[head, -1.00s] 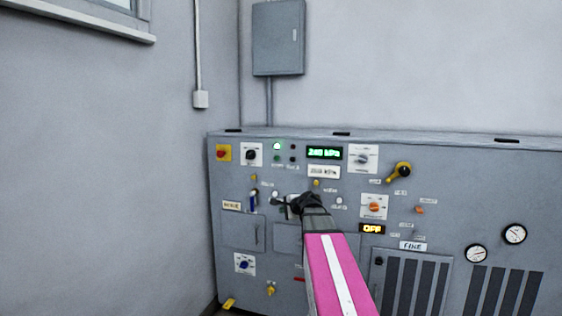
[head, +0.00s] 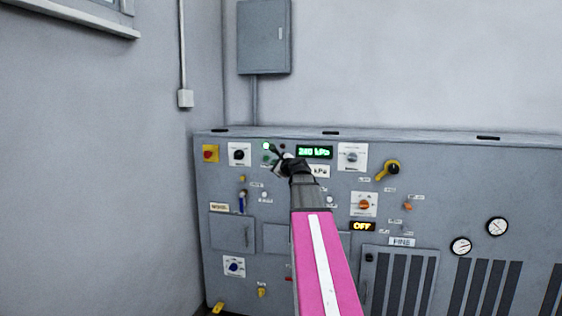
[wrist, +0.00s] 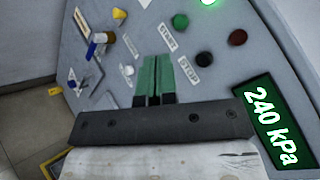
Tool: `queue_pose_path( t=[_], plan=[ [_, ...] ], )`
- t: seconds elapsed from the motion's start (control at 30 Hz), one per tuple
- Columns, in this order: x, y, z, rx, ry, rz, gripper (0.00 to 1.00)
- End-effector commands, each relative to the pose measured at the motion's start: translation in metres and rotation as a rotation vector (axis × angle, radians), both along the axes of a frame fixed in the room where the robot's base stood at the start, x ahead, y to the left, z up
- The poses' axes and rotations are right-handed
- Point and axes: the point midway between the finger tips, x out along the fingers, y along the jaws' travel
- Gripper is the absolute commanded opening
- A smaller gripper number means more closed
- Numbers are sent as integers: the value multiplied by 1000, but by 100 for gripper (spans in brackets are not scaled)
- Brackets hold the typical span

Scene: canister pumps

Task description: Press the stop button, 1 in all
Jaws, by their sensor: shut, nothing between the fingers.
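The stop button (wrist: 204,58) is a dark round knob in the wrist view, beside the STOP label (wrist: 188,72). The green start button (wrist: 180,20) is beside the START label (wrist: 168,38). My gripper (wrist: 156,62) is shut and empty, its green fingers below and left of the stop button in the picture, apart from it in the image. I cannot tell how far the tips are from the panel. In the head view my gripper (head: 275,154) is in front of the button group and hides the stop button; the start button (head: 266,157) shows at its left.
A lit green lamp (head: 266,146) and a dark red lamp (wrist: 238,37) are above the buttons. A green display (head: 314,152) reads 240 kPa. A yellow-backed red button (head: 210,154) and a black knob (head: 239,154) stand left; a yellow-black lever (head: 388,170) protrudes right.

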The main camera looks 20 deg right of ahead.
Motion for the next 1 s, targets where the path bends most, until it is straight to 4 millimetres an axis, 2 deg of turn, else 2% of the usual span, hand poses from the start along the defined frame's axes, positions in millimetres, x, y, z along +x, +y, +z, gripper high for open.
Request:
queue_pose_path(
  t=[0.27,0.8,1.0],
  plan=[
    [8,-5,0,-2,0,1,0],
    [61,-40,0,-2,1,1,0],
    [72,-48,0,-2,1,1,0]
  ],
)
